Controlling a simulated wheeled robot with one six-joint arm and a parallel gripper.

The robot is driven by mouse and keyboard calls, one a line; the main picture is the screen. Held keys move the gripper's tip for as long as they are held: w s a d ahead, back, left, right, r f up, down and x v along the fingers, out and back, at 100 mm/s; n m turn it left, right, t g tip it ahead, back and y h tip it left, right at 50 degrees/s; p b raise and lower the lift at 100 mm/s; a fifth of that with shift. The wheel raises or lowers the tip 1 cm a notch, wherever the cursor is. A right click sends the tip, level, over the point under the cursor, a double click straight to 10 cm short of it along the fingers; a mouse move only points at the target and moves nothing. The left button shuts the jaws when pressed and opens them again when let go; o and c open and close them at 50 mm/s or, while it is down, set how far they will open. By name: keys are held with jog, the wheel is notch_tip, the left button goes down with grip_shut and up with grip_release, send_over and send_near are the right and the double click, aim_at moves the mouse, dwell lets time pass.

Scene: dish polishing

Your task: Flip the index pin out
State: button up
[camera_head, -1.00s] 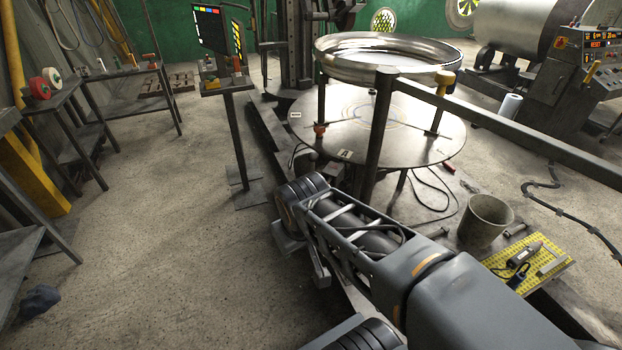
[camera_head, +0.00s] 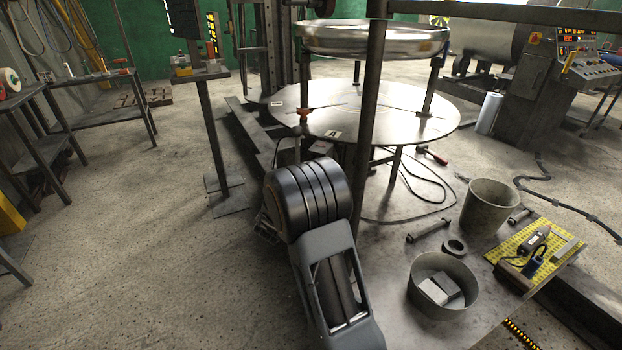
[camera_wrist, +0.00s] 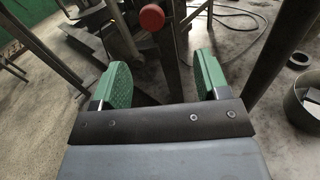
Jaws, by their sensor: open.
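A red round knob (camera_wrist: 151,17) on a dark post shows in the wrist view, beyond my fingertips and a little left of the middle between them; I cannot tell for sure that it is the index pin. My gripper (camera_wrist: 163,75) has two green finger pads spread wide apart with nothing between them. In the head view my gripper is hidden behind my own arm. The round steel turntable (camera_head: 400,125) carries the shiny dish (camera_head: 375,40) raised on posts. An orange-red knob (camera_head: 304,113) sits at the turntable's left edge.
A dark upright post (camera_head: 371,90) stands close right of my arm. The bench at right holds a grey bucket (camera_head: 488,206), a round tin (camera_head: 441,285) with blocks, and a yellow mat (camera_head: 530,252) with tools.

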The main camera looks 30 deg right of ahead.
jog(key=shift+n+t, duration=0.3)
jog(key=shift+n, duration=0.2)
jog(key=x, duration=0.4)
jog(key=f+b+x, duration=0.1)
jog(key=x, duration=0.9)
jog(key=shift+w+a+f, duration=0.15)
jog(key=shift+w+a, duration=0.15)
jog(key=shift+w, duration=0.15)
